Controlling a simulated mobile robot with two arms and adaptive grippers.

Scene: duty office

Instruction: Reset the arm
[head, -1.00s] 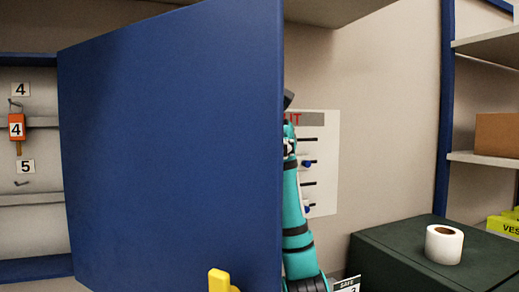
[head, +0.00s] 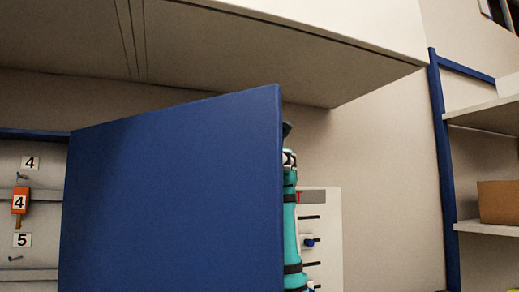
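One of my arms, teal with black bands (head: 291,232), stands upright just behind the right edge of the blue cabinet door (head: 175,195). Its dark gripper tip (head: 287,129) only peeks out past that edge, and the rest of the gripper is hidden by the door. I cannot see whether it is open or shut. From this view I cannot be sure which arm it is. No other gripper shows.
The blue door stands open across the middle. Left of it, an orange tag numbered 4 (head: 19,202) hangs on a hook inside the cabinet. An overhead cabinet (head: 250,45) juts out above. A board (head: 320,235) is on the wall behind the arm. Shelves at right hold a cardboard box (head: 498,202).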

